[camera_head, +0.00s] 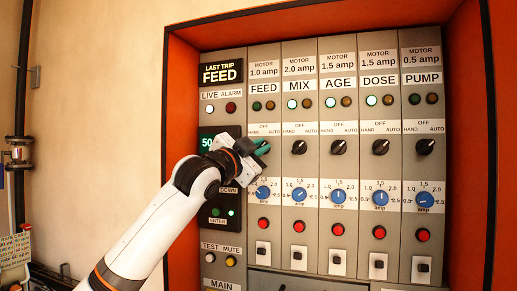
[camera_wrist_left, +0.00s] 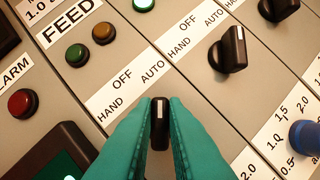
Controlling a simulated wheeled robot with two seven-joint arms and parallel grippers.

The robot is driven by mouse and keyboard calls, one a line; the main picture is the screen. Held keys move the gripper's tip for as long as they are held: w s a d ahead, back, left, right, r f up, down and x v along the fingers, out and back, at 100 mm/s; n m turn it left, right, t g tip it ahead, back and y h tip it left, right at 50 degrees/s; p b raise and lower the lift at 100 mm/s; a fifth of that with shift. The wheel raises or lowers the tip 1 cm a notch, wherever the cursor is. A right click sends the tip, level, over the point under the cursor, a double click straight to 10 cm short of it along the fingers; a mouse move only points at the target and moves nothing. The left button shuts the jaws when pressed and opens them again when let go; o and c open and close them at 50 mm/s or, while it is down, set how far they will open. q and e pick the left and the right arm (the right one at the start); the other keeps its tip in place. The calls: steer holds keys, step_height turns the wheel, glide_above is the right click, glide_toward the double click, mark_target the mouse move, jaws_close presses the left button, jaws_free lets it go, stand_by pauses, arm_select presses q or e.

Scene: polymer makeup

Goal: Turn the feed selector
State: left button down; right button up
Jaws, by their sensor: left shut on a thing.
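The feed selector (camera_wrist_left: 160,122) is a black knob with a white mark, below the HAND, OFF and AUTO labels in the left wrist view. Its white mark points up in that picture, toward the AUTO label. My left gripper (camera_wrist_left: 160,125) has its green fingers on both sides of the knob and is shut on it. In the head view the left gripper (camera_head: 262,147) is at the FEED column, and its fingers hide the selector there. The FEED column's green lamp (camera_head: 256,106) and amber lamp (camera_head: 270,106) look unlit. My right gripper is not in view.
Similar black selectors for MIX (camera_head: 299,147), AGE (camera_head: 338,147), DOSE (camera_head: 380,147) and PUMP (camera_head: 425,147) stand to the right. A blue dial (camera_head: 263,193) is just below the gripper. An orange frame (camera_head: 182,90) borders the panel.

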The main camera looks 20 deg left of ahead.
arm_select(q)
steer(key=shift+m, duration=0.4)
steer(key=c, duration=1.5)
jaws_free()
steer(key=shift+o, duration=0.2)
steer(key=b+v, duration=0.6)
steer(key=v, duration=0.6)
steer(key=shift+b, duration=0.3)
steer(key=shift+r, duration=0.1)
